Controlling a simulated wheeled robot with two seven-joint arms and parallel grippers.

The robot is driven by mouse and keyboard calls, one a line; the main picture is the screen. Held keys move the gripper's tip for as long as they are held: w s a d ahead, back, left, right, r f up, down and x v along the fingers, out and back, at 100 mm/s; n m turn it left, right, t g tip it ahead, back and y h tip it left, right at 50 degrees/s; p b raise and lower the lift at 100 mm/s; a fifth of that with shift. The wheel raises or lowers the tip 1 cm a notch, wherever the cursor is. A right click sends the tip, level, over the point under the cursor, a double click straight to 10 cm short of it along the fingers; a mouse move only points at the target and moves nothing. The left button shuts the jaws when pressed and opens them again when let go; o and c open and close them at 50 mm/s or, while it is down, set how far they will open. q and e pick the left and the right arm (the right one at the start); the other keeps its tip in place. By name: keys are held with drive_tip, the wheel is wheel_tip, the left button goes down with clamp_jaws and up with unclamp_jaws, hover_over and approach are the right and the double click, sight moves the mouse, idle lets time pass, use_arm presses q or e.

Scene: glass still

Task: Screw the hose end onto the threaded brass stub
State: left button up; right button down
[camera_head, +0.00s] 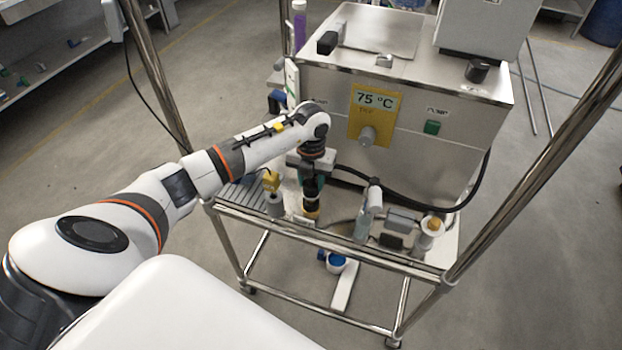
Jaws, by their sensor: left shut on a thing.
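My left gripper (311,192) points down over the left half of the cart top, in front of the steel bath unit. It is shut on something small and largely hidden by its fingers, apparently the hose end. A black hose (405,196) curves from the unit's right side, along its front, towards this gripper. A small brass-coloured part (310,213) shows right below the fingertips. I cannot tell whether it is the threaded stub, or whether hose end and stub touch. My right gripper is out of view.
The steel bath unit (455,148) with a 75 °C display (376,99) fills the back of the cart. A grey fitting with a yellow top (272,190) stands left of the gripper.

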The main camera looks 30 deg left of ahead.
use_arm(q)
drive_tip(key=shift+f+b, duration=0.75)
drive_tip(key=shift+f, duration=0.25)
idle(0.4)
drive_tip(key=shift+f+m+b, duration=0.1)
drive_tip(key=shift+m+b, duration=0.35)
drive_tip(key=shift+m, duration=0.25)
drive_tip(key=m+b, duration=0.3)
drive_tip(key=m, duration=0.3)
drive_tip(key=shift+m+b, duration=0.35)
drive_tip(key=shift+m, duration=0.95)
